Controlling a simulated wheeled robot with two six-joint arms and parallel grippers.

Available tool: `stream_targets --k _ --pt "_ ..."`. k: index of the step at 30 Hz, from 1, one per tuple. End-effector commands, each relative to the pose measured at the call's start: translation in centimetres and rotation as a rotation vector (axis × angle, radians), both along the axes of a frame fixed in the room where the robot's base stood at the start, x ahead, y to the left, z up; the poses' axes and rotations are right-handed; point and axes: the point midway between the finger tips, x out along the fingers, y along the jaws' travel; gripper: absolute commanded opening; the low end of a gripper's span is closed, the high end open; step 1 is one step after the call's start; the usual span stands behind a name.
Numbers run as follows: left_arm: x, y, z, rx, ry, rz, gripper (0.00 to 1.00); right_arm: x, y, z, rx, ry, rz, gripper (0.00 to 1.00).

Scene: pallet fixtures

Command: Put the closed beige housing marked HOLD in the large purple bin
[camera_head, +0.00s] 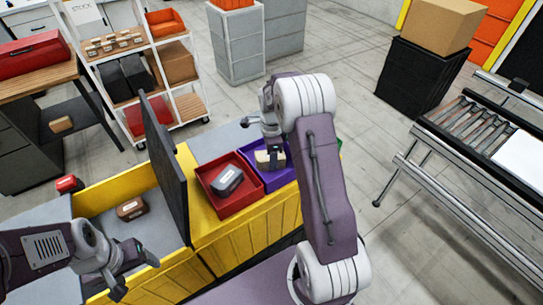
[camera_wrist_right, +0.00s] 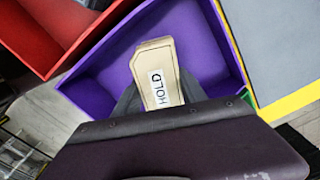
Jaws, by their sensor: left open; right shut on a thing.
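The closed beige housing (camera_wrist_right: 155,62) carries a white HOLD label in the right wrist view. My right gripper (camera_head: 270,160) is shut on it and holds it over or inside the large purple bin; I cannot tell whether it touches the floor. In the head view the housing (camera_head: 263,157) shows partly behind the gripper. The purple bin (camera_head: 246,150) stands right of the red bin, and its inside wall also shows in the right wrist view (camera_wrist_right: 110,62). My left gripper (camera_head: 132,275) is open and empty at lower left, near the yellow fixture.
The red bin (camera_head: 213,205) holds a grey housing (camera_head: 227,181) with a white label. A brown housing (camera_head: 131,208) lies in the yellow fixture's left bay (camera_head: 190,165). A dark upright panel (camera_head: 163,150) stands between bay and bins. A roller conveyor (camera_head: 470,130) is at right.

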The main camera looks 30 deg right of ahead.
Motion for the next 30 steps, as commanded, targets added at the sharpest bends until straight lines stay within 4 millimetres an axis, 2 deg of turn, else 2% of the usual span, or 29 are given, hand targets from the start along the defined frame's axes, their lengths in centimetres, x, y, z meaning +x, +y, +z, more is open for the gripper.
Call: stream_targets --k 1,3,11,14,17,24,30 --pt "0.0 0.0 -0.1 0.0 0.0 0.0 0.71 0.0 0.0 -0.1 0.0 0.001 0.0 0.54" --pt "0.0 0.0 0.0 0.0 0.0 0.0 0.71 0.0 0.0 -0.1 0.0 0.001 0.0 0.71" --pt "0.0 0.0 0.0 0.0 0.0 0.0 0.71 0.0 0.0 0.0 0.0 0.001 0.0 0.71" --pt "0.0 0.0 0.1 0.0 0.0 0.0 0.71 0.0 0.0 0.6 -0.001 -0.002 0.0 0.71" --pt "0.0 0.0 -0.5 0.0 0.0 0.0 0.71 0.2 0.0 2.2 -0.002 -0.006 0.0 0.71" --pt "0.0 0.0 -1.5 0.0 0.0 0.0 0.71 0.2 0.0 8.5 -0.002 -0.006 0.0 0.71" --pt "0.0 0.0 -1.6 0.0 0.0 0.0 0.71 0.1 0.0 11.7 -0.001 -0.002 0.0 0.71"
